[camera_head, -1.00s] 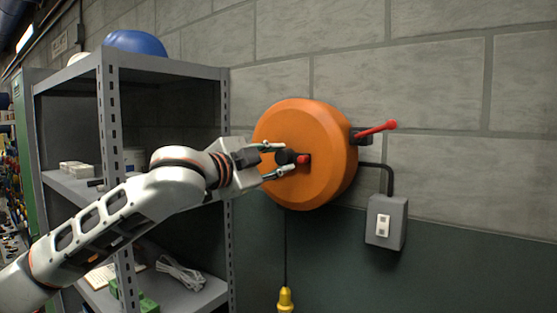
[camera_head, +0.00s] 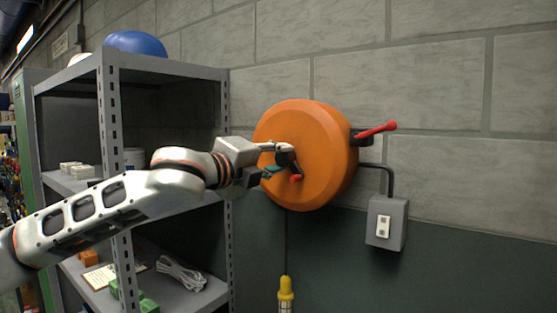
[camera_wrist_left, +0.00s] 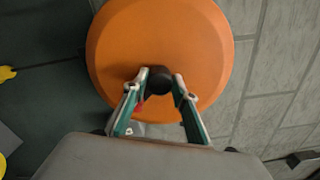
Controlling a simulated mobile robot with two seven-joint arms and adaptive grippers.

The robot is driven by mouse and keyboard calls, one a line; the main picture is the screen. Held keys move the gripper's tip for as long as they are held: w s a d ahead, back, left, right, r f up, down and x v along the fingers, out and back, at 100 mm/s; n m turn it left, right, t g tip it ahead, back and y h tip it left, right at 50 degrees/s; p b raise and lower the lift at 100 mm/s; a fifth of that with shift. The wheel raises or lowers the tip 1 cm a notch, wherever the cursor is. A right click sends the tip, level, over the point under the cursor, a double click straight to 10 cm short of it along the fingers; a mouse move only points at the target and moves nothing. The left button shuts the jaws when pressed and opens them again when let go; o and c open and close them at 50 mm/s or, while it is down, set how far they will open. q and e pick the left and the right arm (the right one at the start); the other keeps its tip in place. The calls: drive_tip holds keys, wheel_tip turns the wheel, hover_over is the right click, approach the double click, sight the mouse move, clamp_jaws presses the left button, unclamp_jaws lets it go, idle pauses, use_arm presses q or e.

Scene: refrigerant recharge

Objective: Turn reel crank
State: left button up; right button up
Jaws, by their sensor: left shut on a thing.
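An orange round reel (camera_head: 325,150) is mounted on the block wall. It also fills the top of the left wrist view (camera_wrist_left: 205,40). On its face is a crank with a black knob (camera_wrist_left: 159,78) and a small red part (camera_head: 296,178), now below the knob. My left gripper (camera_head: 283,157) reaches in from the left and is shut on the black knob. In the left wrist view its fingertips (camera_wrist_left: 161,84) sit on both sides of the knob. A cord hangs below the reel with a yellow-topped lamp (camera_head: 286,288) at its end. My right gripper is not in view.
A red-handled lever (camera_head: 377,130) sticks out at the reel's right side. A grey switch box (camera_head: 386,223) is on the wall below it, joined by a black conduit. A grey metal shelf (camera_head: 108,180) with boxes and a cable stands at left, close to my arm.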

use_arm(q)
drive_tip(key=shift+m, duration=0.9)
drive_tip(key=o, duration=1.1)
drive_tip(key=v, duration=1.2)
